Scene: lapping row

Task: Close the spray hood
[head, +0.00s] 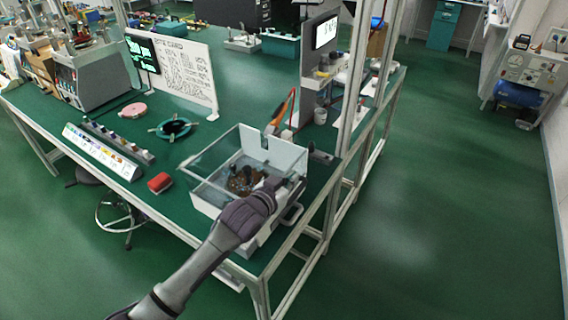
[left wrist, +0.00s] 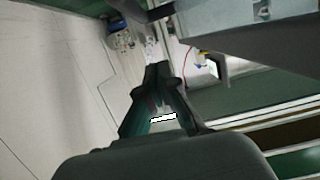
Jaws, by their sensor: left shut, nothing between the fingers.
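The spray hood (head: 207,199) is a pale box with clear panes near the front corner of the green bench in the head view. A white panel (head: 284,150) stands upright at its back. Dark brown contents (head: 243,180) show inside through the clear panes. My left gripper (head: 281,183) is shut and empty at the hood's right side; I cannot tell whether it touches the hood. My forearm and wrist hide part of the hood's front. In the left wrist view the closed fingers (left wrist: 158,72) point away from the camera. My right gripper is not in view.
Metal posts (head: 352,80) rise at the bench's right edge. The floor (head: 430,220) to the right is clear.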

